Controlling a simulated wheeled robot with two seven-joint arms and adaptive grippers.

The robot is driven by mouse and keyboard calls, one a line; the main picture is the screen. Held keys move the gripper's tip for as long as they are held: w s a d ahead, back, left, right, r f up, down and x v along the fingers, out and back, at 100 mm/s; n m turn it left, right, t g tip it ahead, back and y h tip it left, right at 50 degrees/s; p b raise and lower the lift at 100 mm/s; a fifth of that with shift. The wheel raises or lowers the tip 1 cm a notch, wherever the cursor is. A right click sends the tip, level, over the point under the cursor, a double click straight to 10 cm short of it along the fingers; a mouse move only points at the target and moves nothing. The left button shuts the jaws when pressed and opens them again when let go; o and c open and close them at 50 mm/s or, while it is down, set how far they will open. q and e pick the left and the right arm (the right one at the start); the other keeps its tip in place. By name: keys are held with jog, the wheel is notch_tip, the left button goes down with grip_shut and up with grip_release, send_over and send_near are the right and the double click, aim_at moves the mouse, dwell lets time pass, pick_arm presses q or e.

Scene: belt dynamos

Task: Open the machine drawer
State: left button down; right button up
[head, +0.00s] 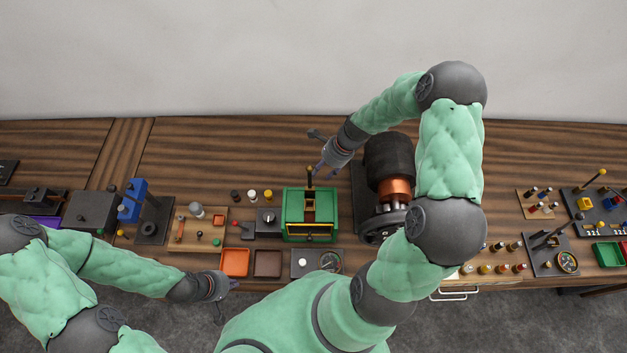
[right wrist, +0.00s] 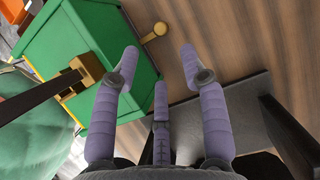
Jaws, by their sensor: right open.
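The green machine (head: 291,216) stands on the bench near the middle, with yellow trim along its front and a brass-coloured block on top. Its front edge shows a dark, yellow-framed opening (head: 309,232); I cannot tell whether a drawer there is open. A lever with a yellow knob (head: 309,171) rises at its back. My right gripper (head: 325,165) is open and empty, behind the machine to the right. In the right wrist view the fingers (right wrist: 158,72) spread beside the green casing (right wrist: 85,45), near the yellow knob (right wrist: 160,28). My left gripper (head: 228,287) is low at the bench's front edge.
A dark motor with a copper coil (head: 396,188) stands right of the machine, partly behind my right arm. The bench (head: 220,160) behind the left tools is clear.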

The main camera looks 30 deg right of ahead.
jog(key=x, duration=1)
